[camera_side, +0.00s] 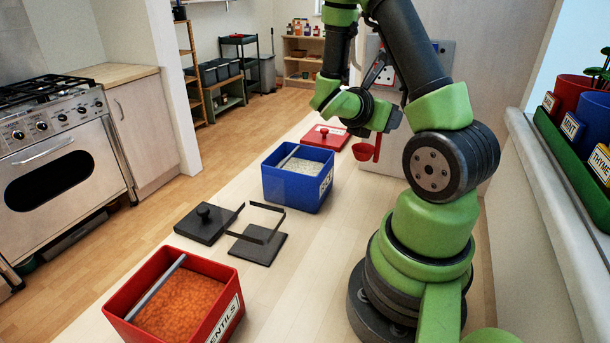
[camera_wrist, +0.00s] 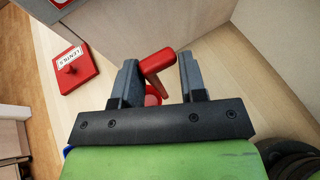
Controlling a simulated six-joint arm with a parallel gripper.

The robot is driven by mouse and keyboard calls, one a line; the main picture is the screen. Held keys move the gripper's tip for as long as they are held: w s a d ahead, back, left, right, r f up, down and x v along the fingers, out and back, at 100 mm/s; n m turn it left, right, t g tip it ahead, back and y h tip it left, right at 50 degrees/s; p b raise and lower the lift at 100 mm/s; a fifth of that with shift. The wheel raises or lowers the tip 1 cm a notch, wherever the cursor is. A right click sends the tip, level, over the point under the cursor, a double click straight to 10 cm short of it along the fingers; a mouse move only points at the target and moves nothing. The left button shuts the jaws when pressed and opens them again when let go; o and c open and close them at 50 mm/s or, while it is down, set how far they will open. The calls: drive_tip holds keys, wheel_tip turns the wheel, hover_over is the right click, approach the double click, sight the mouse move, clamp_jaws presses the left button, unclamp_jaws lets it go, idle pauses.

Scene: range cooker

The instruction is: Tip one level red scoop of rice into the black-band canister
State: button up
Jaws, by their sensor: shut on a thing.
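My gripper (camera_side: 381,131) is shut on the red scoop (camera_side: 364,152), whose handle points up into the jaws. The bowl hangs upright to the right of the blue rice bin (camera_side: 292,186), apart from it; its contents cannot be made out. In the wrist view, the scoop handle (camera_wrist: 158,63) shows between the fingers (camera_wrist: 158,70), with the bowl mostly hidden. The blue bin holds pale rice (camera_side: 301,167) and has a grey bar across it. A black base with an angular black band above it (camera_side: 262,236) stands nearer; it may be the canister, but its walls cannot be made out.
A black knobbed lid (camera_side: 205,223) lies left of the black base. A red lentil bin (camera_side: 222,313) stands in front. A red lid (camera_side: 325,136), labelled LENTILS in the wrist view (camera_wrist: 76,74), lies behind the blue bin. Planters (camera_side: 586,125) line the right sill.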

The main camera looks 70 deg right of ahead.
sight(299, 176)
drive_tip(key=w+a+r, duration=0.2)
drive_tip(key=w+r, duration=0.4)
drive_tip(key=w, duration=0.5)
drive_tip(key=shift+w+a+n+t, duration=0.35)
drive_tip(key=shift+n+t, duration=0.05)
wheel_tip(299, 176, down, 13)
drive_tip(key=shift+r, duration=0.2)
idle(0.6)
drive_tip(key=shift+a+h, duration=0.2)
drive_tip(key=shift+h, duration=0.1)
drive_tip(key=shift+a, duration=1.95)
